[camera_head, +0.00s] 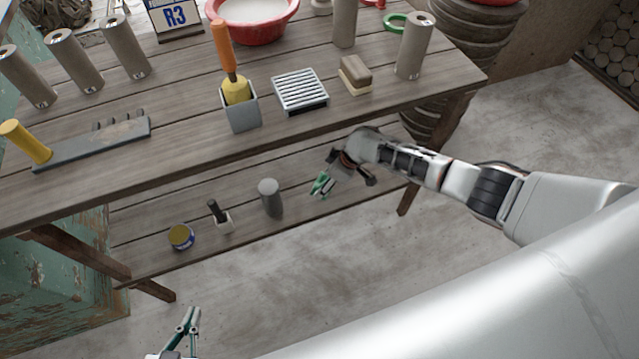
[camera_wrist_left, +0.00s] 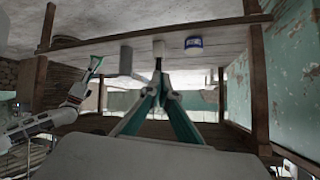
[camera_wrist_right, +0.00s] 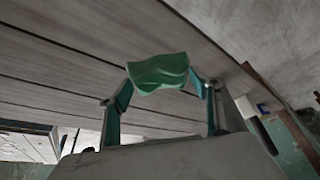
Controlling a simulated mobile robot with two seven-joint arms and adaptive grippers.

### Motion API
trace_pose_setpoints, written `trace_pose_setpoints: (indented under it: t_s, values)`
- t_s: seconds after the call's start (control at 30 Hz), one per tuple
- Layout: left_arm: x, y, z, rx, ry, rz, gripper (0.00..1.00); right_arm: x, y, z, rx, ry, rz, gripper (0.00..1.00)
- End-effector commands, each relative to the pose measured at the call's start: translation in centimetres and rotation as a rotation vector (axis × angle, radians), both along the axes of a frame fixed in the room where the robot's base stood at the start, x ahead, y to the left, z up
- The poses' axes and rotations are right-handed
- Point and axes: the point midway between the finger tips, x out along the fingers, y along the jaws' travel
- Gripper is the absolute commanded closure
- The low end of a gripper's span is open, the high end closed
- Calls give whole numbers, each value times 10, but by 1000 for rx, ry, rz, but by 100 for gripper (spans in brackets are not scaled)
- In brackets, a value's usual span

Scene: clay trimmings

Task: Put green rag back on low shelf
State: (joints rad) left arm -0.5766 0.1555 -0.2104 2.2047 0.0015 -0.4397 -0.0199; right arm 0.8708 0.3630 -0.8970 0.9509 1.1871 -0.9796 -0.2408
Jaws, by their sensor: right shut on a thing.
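The green rag (camera_head: 322,185) is pinched between the fingertips of my right gripper (camera_head: 330,172). In the right wrist view the crumpled rag (camera_wrist_right: 158,72) spans the two fingertips (camera_wrist_right: 160,82). In the head view it is over the right part of the low shelf (camera_head: 150,258), right of a grey cylinder. I cannot tell whether it touches the boards. My left gripper (camera_head: 188,318) is low in front of the shelf, away from the rag. In the left wrist view its fingers (camera_wrist_left: 158,82) come together with nothing between them.
On the low shelf stand a yellow-lidded blue jar (camera_head: 181,237), a small holder with a dark handle (camera_head: 220,215) and the grey cylinder (camera_head: 271,198). The shelf's right end looks clear apart from my gripper.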

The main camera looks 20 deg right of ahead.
Motion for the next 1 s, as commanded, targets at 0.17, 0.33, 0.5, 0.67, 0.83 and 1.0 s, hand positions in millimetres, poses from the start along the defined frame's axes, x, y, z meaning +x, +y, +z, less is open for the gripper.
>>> trace_pose_setpoints:
  t_s: [0.17, 0.33, 0.5, 0.67, 0.83, 1.0]
  values:
    - [6, -1, 3, -3, -13, -2, 100, 11, 13, -2, -1, 2, 0, 54]
    - [8, -1, 0, -4, -15, -5, 100, 11, 14, -15, -1, 6, -1, 54]
    - [2, -3, -8, -7, 1, -10, 100, 9, 13, -40, -1, 9, -1, 54]
    - [9, -4, 4, -11, -22, -11, 100, 12, 13, -36, -1, 1, 0, 60]
    - [7, -4, 2, -12, -17, -12, 100, 12, 13, -37, -1, 1, 0, 60]
    - [7, -5, 1, -13, -16, -13, 100, 12, 13, -38, -1, 0, 0, 20]
